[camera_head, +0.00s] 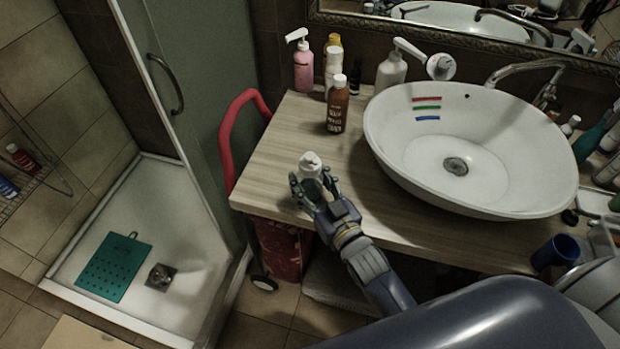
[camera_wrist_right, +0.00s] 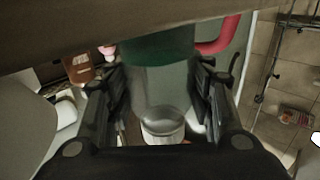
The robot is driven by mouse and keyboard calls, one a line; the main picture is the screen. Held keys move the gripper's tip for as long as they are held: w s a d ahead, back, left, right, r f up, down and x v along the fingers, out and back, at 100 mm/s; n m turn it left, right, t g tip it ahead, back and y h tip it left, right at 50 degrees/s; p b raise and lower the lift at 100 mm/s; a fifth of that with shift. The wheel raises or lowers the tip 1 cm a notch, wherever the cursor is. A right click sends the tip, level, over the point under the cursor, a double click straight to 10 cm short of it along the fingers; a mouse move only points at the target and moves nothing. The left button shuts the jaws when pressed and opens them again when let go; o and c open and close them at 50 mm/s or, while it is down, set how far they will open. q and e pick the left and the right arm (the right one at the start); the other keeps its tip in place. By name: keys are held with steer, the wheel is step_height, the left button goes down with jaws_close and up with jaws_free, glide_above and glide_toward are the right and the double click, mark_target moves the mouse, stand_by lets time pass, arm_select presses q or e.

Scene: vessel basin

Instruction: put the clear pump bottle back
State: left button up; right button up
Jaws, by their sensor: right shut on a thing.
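The clear pump bottle (camera_head: 311,163) is in my right gripper (camera_head: 312,192), at the front left corner of the wooden counter (camera_head: 277,150). Its white top points up in the head view, and my fingers hide most of its body. In the right wrist view the fingers close on both sides of the clear bottle (camera_wrist_right: 150,88), which has a green part at the top of the picture and a white part at the bottom. I cannot tell whether its base touches the counter. My left gripper is not in view.
A brown bottle (camera_head: 338,105), a pink pump bottle (camera_head: 301,62) and a white pump bottle (camera_head: 392,70) stand at the back of the counter. The white basin (camera_head: 400,150) fills the right. A red rail (camera_head: 228,135) stands left of the counter. The counter's left front is mostly clear.

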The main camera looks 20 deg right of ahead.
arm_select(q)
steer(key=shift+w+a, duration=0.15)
arm_select(e)
steer(key=o, duration=1.1)
steer(key=shift+f, duration=0.1)
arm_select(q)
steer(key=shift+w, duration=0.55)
arm_select(e)
steer(key=shift+s, duration=0.1)
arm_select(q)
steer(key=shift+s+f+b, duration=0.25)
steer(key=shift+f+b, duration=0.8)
arm_select(e)
steer(key=s+d, duration=0.2)
steer(key=s, duration=0.9)
steer(key=shift+s, duration=0.35)
steer(key=shift+d, duration=0.1)
